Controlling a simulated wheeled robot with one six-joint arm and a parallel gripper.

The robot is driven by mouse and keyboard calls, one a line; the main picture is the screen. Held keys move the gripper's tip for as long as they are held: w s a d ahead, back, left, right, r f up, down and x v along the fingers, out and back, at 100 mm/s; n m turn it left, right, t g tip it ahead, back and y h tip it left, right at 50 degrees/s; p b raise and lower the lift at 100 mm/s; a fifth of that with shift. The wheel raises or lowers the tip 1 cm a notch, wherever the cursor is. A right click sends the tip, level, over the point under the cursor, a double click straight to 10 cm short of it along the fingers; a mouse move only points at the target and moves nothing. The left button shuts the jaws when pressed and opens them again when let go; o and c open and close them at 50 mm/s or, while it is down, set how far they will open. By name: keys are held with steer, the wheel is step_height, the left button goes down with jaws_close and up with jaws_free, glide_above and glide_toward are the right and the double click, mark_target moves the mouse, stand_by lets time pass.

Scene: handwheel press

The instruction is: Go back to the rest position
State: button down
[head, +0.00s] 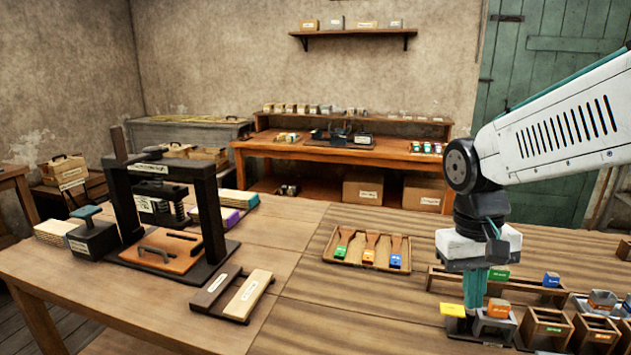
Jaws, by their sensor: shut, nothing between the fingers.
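My gripper (475,290) is on the right of the head view, pointing down over the near right part of the table. It is shut with nothing held; its teal fingers reach down between a small block with a yellow top (452,310) and a grey block with an orange top (497,309). Whether the fingers touch either one cannot be told. My arm comes in from the right edge. The black handwheel press (210,200) stands on the left of the table, apart from my gripper, with a brown wooden board with a handle (158,250) at its base.
A wooden tray (404,262) with several coloured-tip tools lies mid-table. Open wooden boxes (545,328) stand right of my gripper, and a long rack (440,283) lies behind it. Two labelled bars (240,298) lie near the press. The front middle of the table (350,315) is clear.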

steer(key=s+d+r+t+y, duration=0.1)
steer(key=s+r+t, duration=0.1)
steer(key=s, duration=1.2)
steer(key=shift+s+d+r+t, duration=0.15)
steer(key=shift+s+r+t, duration=0.1)
steer(key=shift+s+t, duration=0.15)
steer(key=w+d+f+m, duration=0.1)
steer(key=w, duration=1.3)
steer(key=w+d+m+g, duration=0.1)
steer(key=w+d+m, duration=0.1)
steer(key=w, duration=1.1)
steer(key=shift+w+f, duration=0.35)
